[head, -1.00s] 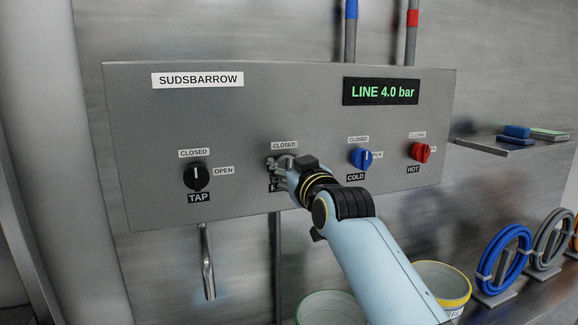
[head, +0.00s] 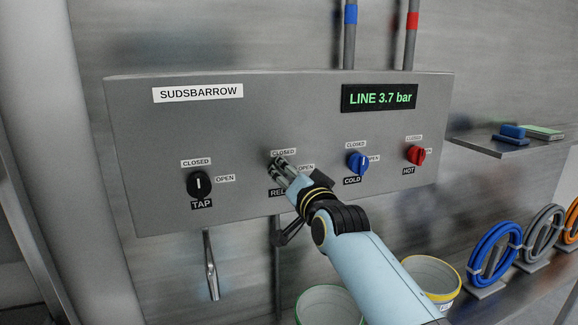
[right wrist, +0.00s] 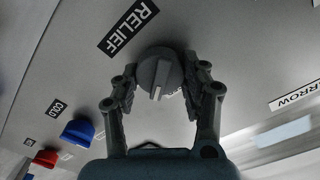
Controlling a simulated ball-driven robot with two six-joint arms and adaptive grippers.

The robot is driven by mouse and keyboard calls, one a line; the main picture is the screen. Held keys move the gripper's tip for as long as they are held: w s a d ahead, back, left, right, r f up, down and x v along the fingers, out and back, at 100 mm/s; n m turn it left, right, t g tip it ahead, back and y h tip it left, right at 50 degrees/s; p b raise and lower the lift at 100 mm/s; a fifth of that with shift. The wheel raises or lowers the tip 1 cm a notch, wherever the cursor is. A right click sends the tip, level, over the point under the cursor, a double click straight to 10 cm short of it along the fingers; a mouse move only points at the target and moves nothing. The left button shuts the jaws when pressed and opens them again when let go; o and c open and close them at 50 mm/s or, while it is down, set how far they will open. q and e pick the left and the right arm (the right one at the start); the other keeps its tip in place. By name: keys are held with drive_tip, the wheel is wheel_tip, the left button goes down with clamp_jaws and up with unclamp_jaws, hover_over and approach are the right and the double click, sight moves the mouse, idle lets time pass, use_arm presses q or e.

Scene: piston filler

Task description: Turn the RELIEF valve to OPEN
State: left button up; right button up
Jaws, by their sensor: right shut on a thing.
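The RELIEF valve knob (right wrist: 158,68) is dark grey and round with a raised ridge and a pale mark. In the right wrist view it sits between the fingers of my right gripper (right wrist: 158,92), which is shut on it. My left gripper is not in view.
The black TAP knob (head: 200,184) is to the left, the blue COLD knob (head: 358,163) and red HOT knob (head: 416,155) to the right. The display (head: 380,97) reads LINE 3.7 bar. A spout (head: 210,267) hangs below TAP; buckets (head: 432,276) stand below.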

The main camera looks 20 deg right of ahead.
drive_tip(key=shift+f+m+p, duration=0.15)
drive_tip(key=shift+m+p, duration=1.4)
drive_tip(key=shift+m, duration=2.05)
drive_tip(key=o, duration=1.2)
drive_tip(key=shift+d, duration=0.1)
drive_tip(key=s, duration=1.2)
drive_tip(key=shift+d, duration=0.2)
